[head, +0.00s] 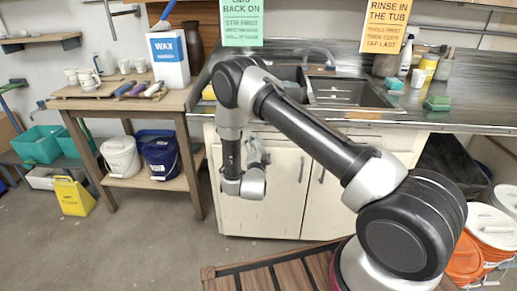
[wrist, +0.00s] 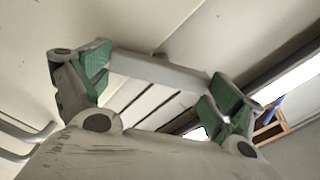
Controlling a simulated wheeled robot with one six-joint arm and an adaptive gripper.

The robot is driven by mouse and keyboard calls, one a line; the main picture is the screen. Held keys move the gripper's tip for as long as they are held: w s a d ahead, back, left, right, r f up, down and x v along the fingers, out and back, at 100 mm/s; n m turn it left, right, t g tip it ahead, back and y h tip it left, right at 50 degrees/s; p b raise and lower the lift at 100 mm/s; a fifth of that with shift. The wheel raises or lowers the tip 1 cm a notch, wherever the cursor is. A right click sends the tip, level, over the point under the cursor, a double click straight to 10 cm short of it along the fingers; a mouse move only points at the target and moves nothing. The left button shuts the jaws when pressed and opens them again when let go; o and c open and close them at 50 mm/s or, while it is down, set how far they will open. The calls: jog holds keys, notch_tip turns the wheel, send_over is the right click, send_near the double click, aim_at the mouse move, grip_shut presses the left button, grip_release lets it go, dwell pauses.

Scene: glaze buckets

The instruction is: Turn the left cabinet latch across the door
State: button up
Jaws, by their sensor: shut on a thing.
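The left cabinet door (head: 262,205) is cream and stands shut under the sink counter. My gripper (head: 257,152) is at the upper left part of this door, partly hidden by my own arm links. In the wrist view my gripper (wrist: 162,80) has its two green-padded fingers far apart, with a pale grey bar (wrist: 160,69) spanning between the pads. The bar looks like the latch, and the gripper is shut on it. The pale door surface (wrist: 120,18) lies behind it. In the head view the latch cannot be made out, so its angle across the door is unclear.
The right door (head: 335,205) has an upright handle (head: 321,175) near the middle gap. The counter (head: 470,120) overhangs above. A wooden table (head: 185,165) with buckets stands to the left. A slatted wooden platform (head: 275,278) lies on the floor in front.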

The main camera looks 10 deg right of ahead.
jog(key=m, duration=0.5)
jog(key=shift+f, duration=0.25)
jog(key=shift+m, duration=0.4)
jog(key=o, duration=0.7)
jog(key=v, duration=1.2)
jog(key=shift+r, duration=0.1)
